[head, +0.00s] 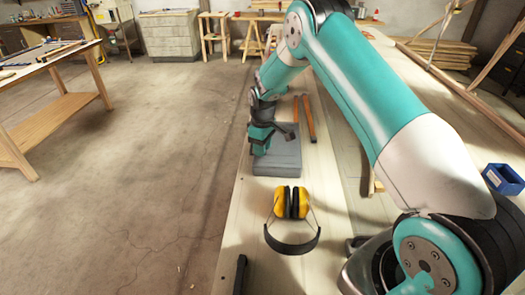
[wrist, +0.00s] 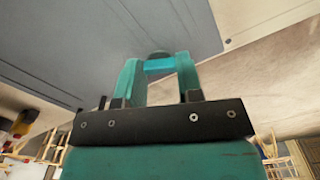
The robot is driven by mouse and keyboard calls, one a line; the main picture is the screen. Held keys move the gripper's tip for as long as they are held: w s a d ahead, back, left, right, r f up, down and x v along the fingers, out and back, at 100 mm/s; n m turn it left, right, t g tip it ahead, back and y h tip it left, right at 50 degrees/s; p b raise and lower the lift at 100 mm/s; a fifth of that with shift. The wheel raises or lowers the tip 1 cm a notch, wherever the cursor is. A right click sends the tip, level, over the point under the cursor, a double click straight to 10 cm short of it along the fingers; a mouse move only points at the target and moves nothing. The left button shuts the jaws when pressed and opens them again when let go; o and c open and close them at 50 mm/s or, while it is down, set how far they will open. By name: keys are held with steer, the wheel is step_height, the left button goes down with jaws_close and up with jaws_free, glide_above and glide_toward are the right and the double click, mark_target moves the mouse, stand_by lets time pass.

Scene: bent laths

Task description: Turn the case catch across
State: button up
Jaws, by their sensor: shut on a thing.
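The case (head: 284,160) is a flat grey-blue box lying on the pale wooden bench. In the wrist view its grey surface (wrist: 90,35) fills the upper left. My gripper (head: 260,147) is at the left edge of the case. In the wrist view my gripper (wrist: 158,72) has its two teal fingers closed on a small bright cyan piece, which looks like the catch (wrist: 160,65). The fingers hide its ends, and a rounded darker part shows just beyond it. In the head view the gripper hides the catch.
Yellow and black ear defenders (head: 291,215) lie on the bench nearer than the case. Orange-handled tools (head: 308,118) lie beyond it. A blue bin (head: 502,179) stands at the right. The bench's left edge runs close beside the case, with open floor past it.

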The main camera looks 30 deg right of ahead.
steer(key=m+b, duration=0.2)
steer(key=m, duration=0.4)
steer(key=shift+f+m, duration=0.1)
steer(key=shift+m, duration=0.2)
steer(key=m+b, duration=0.2)
steer(key=m, duration=0.4)
steer(key=shift+m, duration=0.4)
steer(key=o, duration=0.9)
steer(key=shift+o, duration=0.2)
step_height(320, 180, up, 18)
steer(key=b, duration=0.2)
steer(key=shift+f+b, duration=0.15)
steer(key=shift+b, duration=0.15)
